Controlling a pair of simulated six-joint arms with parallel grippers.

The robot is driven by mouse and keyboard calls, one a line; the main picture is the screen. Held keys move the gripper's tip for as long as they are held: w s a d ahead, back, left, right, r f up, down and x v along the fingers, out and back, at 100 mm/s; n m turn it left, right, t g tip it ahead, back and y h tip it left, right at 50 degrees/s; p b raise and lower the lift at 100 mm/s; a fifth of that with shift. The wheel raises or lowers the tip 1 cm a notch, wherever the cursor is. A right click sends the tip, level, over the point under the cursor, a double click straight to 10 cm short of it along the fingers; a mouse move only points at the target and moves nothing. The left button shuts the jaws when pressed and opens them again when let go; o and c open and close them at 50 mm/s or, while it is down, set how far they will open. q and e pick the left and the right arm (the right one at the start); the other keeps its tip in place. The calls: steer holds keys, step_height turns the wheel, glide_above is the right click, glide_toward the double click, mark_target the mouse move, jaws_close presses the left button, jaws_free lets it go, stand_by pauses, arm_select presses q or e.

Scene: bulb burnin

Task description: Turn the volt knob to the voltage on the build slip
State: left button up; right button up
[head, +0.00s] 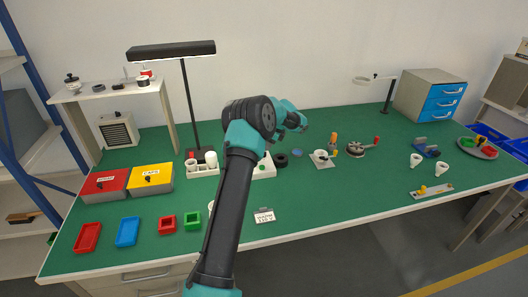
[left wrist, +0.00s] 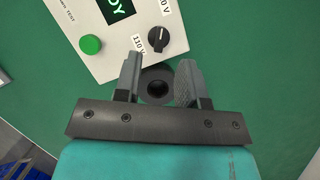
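The white tester box (head: 265,168) is mostly hidden behind my left arm in the head view. In the left wrist view its panel (left wrist: 112,52) shows a green button (left wrist: 91,44), part of a dark screen with green letters and the black volt knob (left wrist: 158,40). One label by the knob reads 110 V; the other is cut off. A small white slip (head: 264,216) lies at the table's front; its print is too small to read surely. My left gripper (left wrist: 158,72) is open and empty, its fingertips just short of the knob in the picture. My right gripper is not in view.
A black round piece (head: 281,160) is beside the tester; a dark round piece (left wrist: 157,86) shows between my left fingers. A lamp (head: 190,100) and white cups (head: 210,157) stand left. A small fixture (head: 322,158) stands right.

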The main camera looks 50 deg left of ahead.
arm_select(q)
steer(key=x, duration=0.5)
steer(key=shift+a+f, duration=0.1)
steer(key=shift+f, duration=0.1)
steer(key=shift+c, duration=0.4)
jaws_close()
